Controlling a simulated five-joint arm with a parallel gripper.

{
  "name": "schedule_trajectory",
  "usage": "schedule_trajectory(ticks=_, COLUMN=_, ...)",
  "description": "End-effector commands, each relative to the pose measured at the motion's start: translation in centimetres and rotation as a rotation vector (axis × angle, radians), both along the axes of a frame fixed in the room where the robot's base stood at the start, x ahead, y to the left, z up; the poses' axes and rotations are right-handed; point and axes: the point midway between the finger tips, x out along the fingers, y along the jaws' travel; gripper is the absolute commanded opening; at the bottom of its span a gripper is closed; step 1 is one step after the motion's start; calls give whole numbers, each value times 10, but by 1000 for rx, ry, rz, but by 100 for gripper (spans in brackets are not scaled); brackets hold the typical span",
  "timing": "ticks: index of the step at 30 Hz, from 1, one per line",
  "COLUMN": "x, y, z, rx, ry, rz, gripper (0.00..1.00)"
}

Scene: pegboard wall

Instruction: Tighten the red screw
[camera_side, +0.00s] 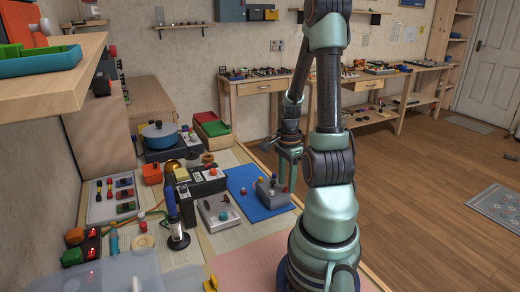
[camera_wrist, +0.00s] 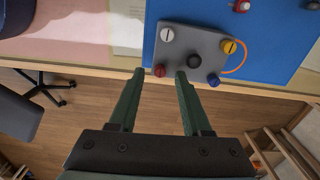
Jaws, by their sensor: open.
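In the wrist view a grey box (camera_wrist: 195,52) lies on a blue mat (camera_wrist: 262,75). The red screw (camera_wrist: 160,70) is at the box's near left corner, its head slotted. My gripper (camera_wrist: 160,74) is open, with one green finger on each side of the red screw in this view. I cannot tell the height gap or whether a finger touches it. In the side view my gripper (camera_side: 287,188) points down at the right side of the grey box (camera_side: 268,196); the red screw is not clear there.
Another light box (camera_side: 218,213) stands left of the mat. The table edge is close.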

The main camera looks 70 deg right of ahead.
Motion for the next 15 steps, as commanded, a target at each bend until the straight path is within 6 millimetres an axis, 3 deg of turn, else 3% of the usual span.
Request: schedule_trajectory(ticks=15, x=1, y=-1, z=89, rx=-8, ry=-4, rz=0, gripper=48)
